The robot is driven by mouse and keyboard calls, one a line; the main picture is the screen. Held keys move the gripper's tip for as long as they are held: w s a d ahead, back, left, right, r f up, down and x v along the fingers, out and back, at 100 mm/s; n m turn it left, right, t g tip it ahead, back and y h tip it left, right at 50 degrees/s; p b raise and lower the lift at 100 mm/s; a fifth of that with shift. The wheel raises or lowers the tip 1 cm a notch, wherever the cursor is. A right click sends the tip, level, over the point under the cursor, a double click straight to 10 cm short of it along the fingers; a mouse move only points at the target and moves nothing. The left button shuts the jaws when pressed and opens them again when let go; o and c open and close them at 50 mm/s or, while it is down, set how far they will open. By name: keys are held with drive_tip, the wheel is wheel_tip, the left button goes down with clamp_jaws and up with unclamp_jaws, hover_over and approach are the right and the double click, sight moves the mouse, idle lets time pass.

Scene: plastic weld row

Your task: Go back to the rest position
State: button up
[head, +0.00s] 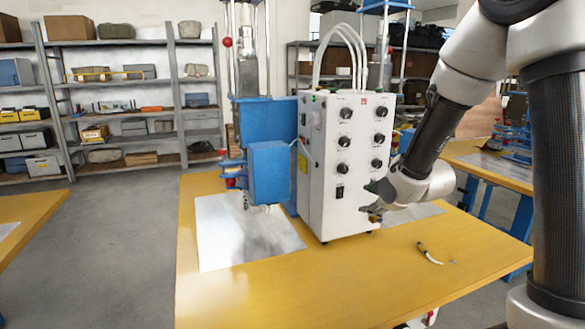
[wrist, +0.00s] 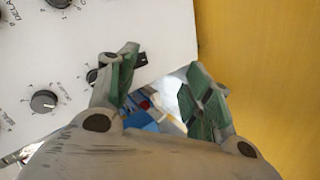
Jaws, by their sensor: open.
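My gripper (head: 374,200) is at the front right of the white control box (head: 328,196), close to its panel of black knobs. In the wrist view my gripper (wrist: 160,82) has its two green-padded fingers spread apart with nothing between them. The control box's panel (wrist: 60,60) fills the left of that view, and the left finger overlaps a black switch there. I cannot tell whether the finger touches the panel.
The yellow table (head: 330,285) carries a blue press (head: 268,172), a metal sheet (head: 240,232) and a small tool with a white cable (head: 428,253). The front of the table is mostly clear. Shelves (head: 115,95) stand behind, and another table (head: 490,165) is at right.

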drive_tip(key=s+d+r+m+g+h, duration=0.1)
drive_tip(key=s+d+m+g, duration=0.4)
drive_tip(key=s, duration=0.5)
drive_tip(key=s+d+r+m+g+h, duration=0.1)
drive_tip(key=s+d+m+g+h, duration=0.1)
drive_tip(key=s+m, duration=0.6)
drive_tip(key=s+d+r+m, duration=0.1)
drive_tip(key=s+r, duration=0.3)
drive_tip(key=s, duration=0.3)
drive_tip(key=s+d+r+m, duration=0.1)
drive_tip(key=s+d+r, duration=0.1)
drive_tip(key=s+r, duration=0.3)
drive_tip(key=s, duration=0.2)
drive_tip(key=shift+s+r+t, duration=0.25)
drive_tip(key=shift+s+t, duration=0.15)
drive_tip(key=shift+a, duration=0.1)
